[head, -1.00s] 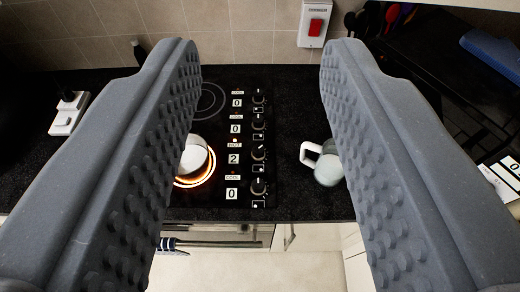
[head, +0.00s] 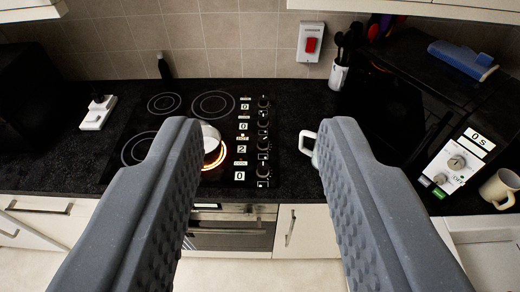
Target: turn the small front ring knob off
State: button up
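The black hob (head: 135,122) lies ahead on the dark worktop, with a column of knobs and number labels along its right side. The label beside the third knob from the back (head: 263,145) reads 2 (head: 241,149); the other labels read 0. The front right ring (head: 219,160) glows orange under a pale pan (head: 209,138), which my left finger partly hides. My gripper (head: 263,130) is open and empty. Its fingers frame the knob column in the picture, apart from the knobs.
A white mug (head: 307,143) stands right of the hob, partly behind my right finger. A red switch (head: 311,44) is on the tiled wall. A microwave (head: 455,160) reading 0 s stands at right, with a beige mug (head: 500,188) beside it. A white socket block (head: 98,113) lies left.

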aim_at(262, 145)
jog(key=u, duration=0.05)
jog(key=i, duration=1.3)
jog(key=z, duration=0.6)
